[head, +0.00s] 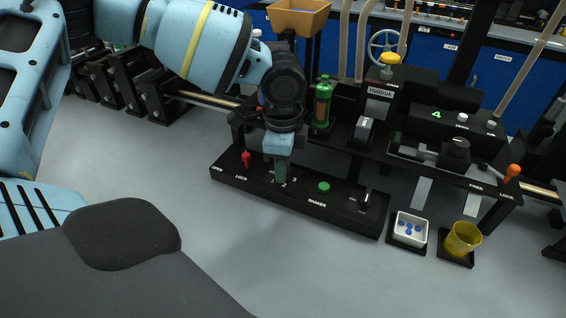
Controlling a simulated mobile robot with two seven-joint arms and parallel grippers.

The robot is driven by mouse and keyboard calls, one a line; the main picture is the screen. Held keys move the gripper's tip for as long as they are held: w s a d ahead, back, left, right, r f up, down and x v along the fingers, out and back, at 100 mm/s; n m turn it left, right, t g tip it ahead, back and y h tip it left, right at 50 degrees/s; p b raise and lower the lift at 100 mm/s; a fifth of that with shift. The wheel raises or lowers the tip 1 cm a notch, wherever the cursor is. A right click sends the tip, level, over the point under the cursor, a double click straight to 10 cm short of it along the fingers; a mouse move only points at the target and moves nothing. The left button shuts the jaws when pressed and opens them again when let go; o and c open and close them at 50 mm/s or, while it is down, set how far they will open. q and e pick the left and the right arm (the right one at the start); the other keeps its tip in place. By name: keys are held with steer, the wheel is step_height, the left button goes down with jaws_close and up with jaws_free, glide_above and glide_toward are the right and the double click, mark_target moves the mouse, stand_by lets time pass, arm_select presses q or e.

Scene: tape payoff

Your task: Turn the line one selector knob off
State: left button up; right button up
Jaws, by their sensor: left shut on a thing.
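My right gripper is not in view.
To the right sit a white tray with blue pieces (398,233) and a yellow cup (463,240). The floor in front is clear.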

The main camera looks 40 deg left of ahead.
arm_select(q)
steer(key=shift+m, duration=0.6)
steer(key=o, duration=0.9)
steer(key=shift+o, duration=0.3)
steer(key=shift+r, duration=3.9)
